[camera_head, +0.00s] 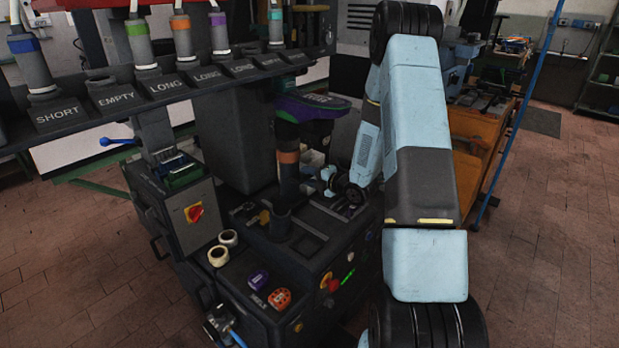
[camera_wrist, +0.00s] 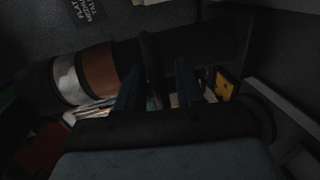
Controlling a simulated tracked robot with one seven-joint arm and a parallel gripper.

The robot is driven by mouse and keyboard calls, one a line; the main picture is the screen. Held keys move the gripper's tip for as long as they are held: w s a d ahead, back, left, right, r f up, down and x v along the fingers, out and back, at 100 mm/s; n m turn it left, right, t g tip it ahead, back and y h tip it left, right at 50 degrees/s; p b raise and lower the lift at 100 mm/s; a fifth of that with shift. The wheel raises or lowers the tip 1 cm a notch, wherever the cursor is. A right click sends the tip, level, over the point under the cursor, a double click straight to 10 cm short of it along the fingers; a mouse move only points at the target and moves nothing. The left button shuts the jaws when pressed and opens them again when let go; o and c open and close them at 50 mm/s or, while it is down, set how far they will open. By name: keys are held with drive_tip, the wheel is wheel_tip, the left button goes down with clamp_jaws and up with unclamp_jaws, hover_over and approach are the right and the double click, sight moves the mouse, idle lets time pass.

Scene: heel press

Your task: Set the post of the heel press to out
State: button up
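The heel press's post (camera_head: 288,172) stands upright with an orange band, its foot in a dark round socket (camera_head: 280,222) on the press bed. A purple and green shoe-shaped piece (camera_head: 312,103) sits at its top. In the wrist view the post (camera_wrist: 97,72) lies sideways, with a brown band and a silver ring. My gripper (camera_head: 326,180) is low, just right of the post. Its two blue fingers (camera_wrist: 158,88) stand apart in the wrist view, with a thin dark bar between them. Whether they touch the bar is too dark to tell.
A rack (camera_head: 165,88) of colour-banded posts labelled SHORT, EMPTY and LONG hangs at the upper left. A red rotary switch (camera_head: 194,212), tape rolls (camera_head: 219,256) and an orange item (camera_head: 279,299) are on the press front. A wooden bench (camera_head: 480,150) stands behind my arm.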

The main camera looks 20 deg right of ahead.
drive_tip(key=shift+c, duration=0.3)
clamp_jaws()
drive_tip(key=shift+s, duration=0.1)
